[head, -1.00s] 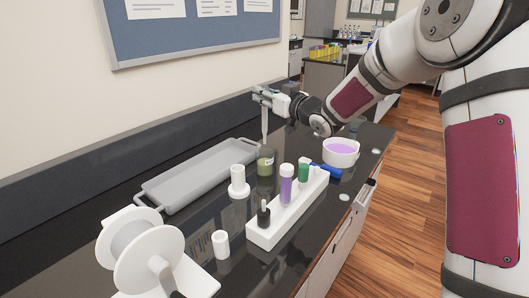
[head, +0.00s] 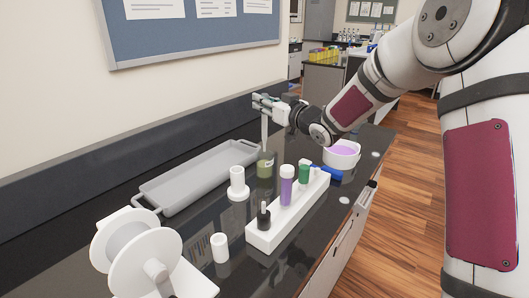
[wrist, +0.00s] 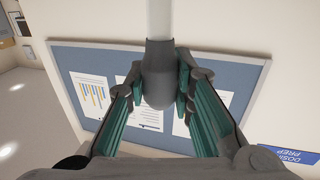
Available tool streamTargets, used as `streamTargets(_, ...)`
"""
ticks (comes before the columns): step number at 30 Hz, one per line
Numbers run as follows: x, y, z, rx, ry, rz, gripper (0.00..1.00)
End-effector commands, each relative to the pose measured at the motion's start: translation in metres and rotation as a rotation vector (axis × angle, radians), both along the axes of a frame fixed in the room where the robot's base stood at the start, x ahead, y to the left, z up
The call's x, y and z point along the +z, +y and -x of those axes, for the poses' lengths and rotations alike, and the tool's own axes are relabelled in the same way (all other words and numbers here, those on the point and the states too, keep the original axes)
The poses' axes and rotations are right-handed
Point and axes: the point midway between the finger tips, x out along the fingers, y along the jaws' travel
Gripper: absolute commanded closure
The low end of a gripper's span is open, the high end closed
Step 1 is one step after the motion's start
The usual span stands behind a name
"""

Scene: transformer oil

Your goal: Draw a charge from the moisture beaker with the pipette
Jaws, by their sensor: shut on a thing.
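My gripper (head: 266,103) is shut on the pipette (head: 264,132), above the counter at the wall side. In the wrist view my gripper (wrist: 158,78) has its fingers closed around the pipette's dark grey bulb (wrist: 158,80), and the pale tube runs off the top edge. In the head view the pipette hangs upright, tip down, over a glass beaker (head: 265,168) with olive-green liquid. The tip is at about the beaker's mouth; I cannot tell whether it touches the liquid.
A white rack (head: 280,225) with a purple vial (head: 287,190) and green-capped vial (head: 304,175) stands in front. A grey tray (head: 195,178) lies left. A white bowl (head: 342,152) of purple liquid, white holder (head: 238,182), white cup (head: 220,247) and spool (head: 118,248) also stand there.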

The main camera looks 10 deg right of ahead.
Motion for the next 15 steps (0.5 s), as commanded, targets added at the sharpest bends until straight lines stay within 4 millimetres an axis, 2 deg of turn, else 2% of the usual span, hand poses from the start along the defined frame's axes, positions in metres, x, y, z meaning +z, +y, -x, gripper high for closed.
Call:
streamTargets(5, -0.002, 0.000, 0.000, 0.000, 0.000, 0.000, 1.00)
streamTargets(15, -0.019, 0.000, -0.001, 0.000, 0.000, 0.000, 1.00)
